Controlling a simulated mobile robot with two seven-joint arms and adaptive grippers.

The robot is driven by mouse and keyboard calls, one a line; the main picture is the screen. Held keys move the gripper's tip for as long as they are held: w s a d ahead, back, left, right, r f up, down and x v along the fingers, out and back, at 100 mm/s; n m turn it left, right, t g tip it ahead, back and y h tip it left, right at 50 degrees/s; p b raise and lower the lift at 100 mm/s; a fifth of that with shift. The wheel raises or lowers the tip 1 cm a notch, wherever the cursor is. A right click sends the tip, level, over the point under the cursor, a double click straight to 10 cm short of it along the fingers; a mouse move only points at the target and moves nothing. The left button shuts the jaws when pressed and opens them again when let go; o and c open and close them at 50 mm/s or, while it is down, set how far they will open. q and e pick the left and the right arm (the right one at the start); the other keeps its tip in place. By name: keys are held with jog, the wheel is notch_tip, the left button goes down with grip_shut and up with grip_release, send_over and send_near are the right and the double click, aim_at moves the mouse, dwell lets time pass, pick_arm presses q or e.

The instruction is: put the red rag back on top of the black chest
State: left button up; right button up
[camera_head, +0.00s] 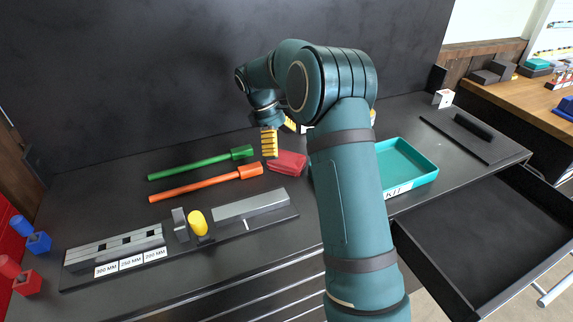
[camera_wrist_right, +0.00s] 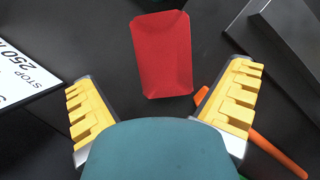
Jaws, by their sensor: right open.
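The red rag (camera_head: 287,162) lies on the dark top of a drawer unit (camera_head: 110,195), beside the orange tool's head. The wrist view shows it as a flat red piece (camera_wrist_right: 163,55) ahead of the fingers. My right gripper (camera_head: 269,143) is above the top, close to the rag, with its yellow fingers pointing down. In the wrist view the right gripper (camera_wrist_right: 163,108) is open, with nothing between its fingers. I cannot tell for certain whether this drawer unit is the black chest. My left gripper is not in view.
A green tool (camera_head: 190,168) and an orange tool (camera_head: 195,187) lie left of the rag. A rack with grey bars (camera_head: 250,205) and a yellow piece (camera_head: 198,222) stands in front. A teal tray (camera_head: 415,166) sits right. A black drawer (camera_head: 480,240) stands open.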

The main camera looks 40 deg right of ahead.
aim_at(286, 158)
jog(key=x, duration=0.1)
jog(key=b+x, duration=0.1)
jog(key=x, duration=0.2)
jog(key=shift+w+a+f, duration=0.15)
jog(key=shift+a+f, duration=0.1)
jog(key=shift+f, duration=0.05)
jog(key=shift+d+f+b, duration=0.1)
jog(key=shift+f+b, duration=0.2)
jog(key=shift+f, duration=0.05)
jog(key=shift+s, duration=0.2)
jog(key=shift+f, duration=0.25)
jog(key=c, duration=1.1)
